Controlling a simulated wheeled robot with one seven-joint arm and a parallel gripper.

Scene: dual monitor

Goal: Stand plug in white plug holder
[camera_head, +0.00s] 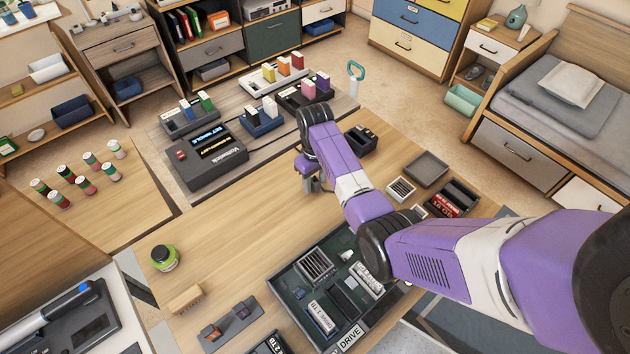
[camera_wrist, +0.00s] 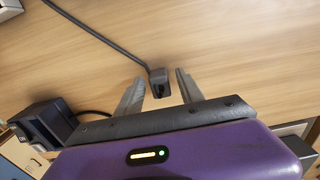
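A black plug (camera_wrist: 158,82) on a dark cable (camera_wrist: 110,45) lies over the wood tabletop in the wrist view. My gripper (camera_wrist: 156,86) is open, with one finger on each side of the plug and visible gaps between. In the head view my gripper (camera_head: 311,184) points down at the table beside the dark device, and the plug is hidden or too small to make out. I cannot tell for sure which item is the white plug holder. A small white slotted block (camera_head: 401,189) lies right of my arm, and a white rack (camera_head: 258,84) with coloured blocks stands at the back.
A black device (camera_wrist: 45,122) stands left of my gripper in the wrist view. A dark device with lit displays (camera_head: 212,157) and a black two-slot box (camera_head: 361,140) flank my gripper. A dark tray (camera_head: 290,268) of parts lies in front. The tabletop left of my arm is mostly bare.

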